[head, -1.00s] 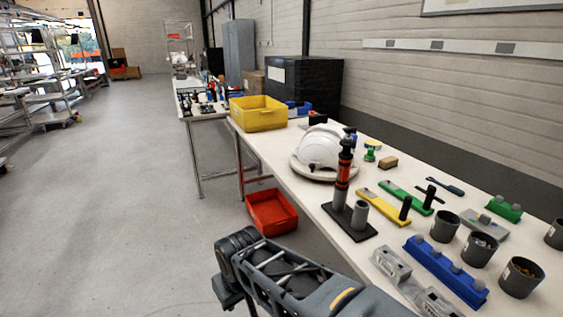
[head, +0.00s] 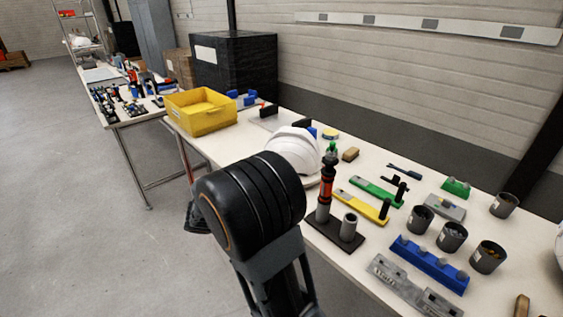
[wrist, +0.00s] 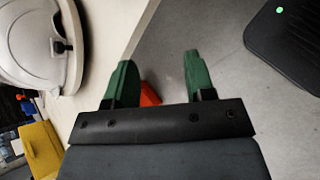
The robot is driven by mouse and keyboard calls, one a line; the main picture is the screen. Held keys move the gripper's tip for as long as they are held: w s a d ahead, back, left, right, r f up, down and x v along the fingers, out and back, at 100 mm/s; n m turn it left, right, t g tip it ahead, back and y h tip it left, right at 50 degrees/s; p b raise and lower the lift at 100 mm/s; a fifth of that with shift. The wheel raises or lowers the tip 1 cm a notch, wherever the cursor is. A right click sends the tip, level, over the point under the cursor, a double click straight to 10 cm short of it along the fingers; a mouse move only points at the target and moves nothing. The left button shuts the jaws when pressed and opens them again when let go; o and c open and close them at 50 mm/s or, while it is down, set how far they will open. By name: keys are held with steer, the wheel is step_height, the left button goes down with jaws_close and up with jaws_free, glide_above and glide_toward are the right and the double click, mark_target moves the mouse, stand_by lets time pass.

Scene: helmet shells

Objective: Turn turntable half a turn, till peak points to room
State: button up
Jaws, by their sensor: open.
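A white helmet shell (head: 292,148) sits on the table behind my arm, which hides its lower left part. A pale round turntable (head: 313,181) shows only as a sliver under it. In the wrist view the helmet (wrist: 32,38) is at the upper left, with a dark clip on its side. I cannot tell for sure which way its peak points. My gripper (wrist: 158,62) has two green fingers, apart and with nothing between them. It is over the table's front edge and the floor, to one side of the helmet and not touching it.
A black post stand with a red and black tool (head: 325,190) stands close by the helmet. A yellow bin (head: 200,112) is farther along the table (head: 345,265). A red bin (wrist: 150,94) is low, partly hidden by my gripper. Cups and coloured blocks fill the right side.

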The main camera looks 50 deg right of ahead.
steer(key=w+d+n+t+h+p, duration=0.5)
steer(key=w+d+n+h+p, duration=0.4)
steer(key=n, duration=0.3)
steer(key=shift+n+t+y, duration=0.3)
steer(key=shift+y, duration=0.1)
steer(key=w+d, duration=0.1)
steer(key=d, duration=0.3)
steer(key=w+d+p, duration=0.1)
steer(key=d, duration=0.4)
steer(key=w+d+p, duration=0.1)
steer(key=d, duration=0.3)
steer(key=shift+d+f, duration=0.25)
steer(key=shift+d, duration=0.15)
steer(key=shift+c, duration=0.3)
jaws_close()
steer(key=shift+a, duration=0.15)
steer(key=shift+f, duration=0.1)
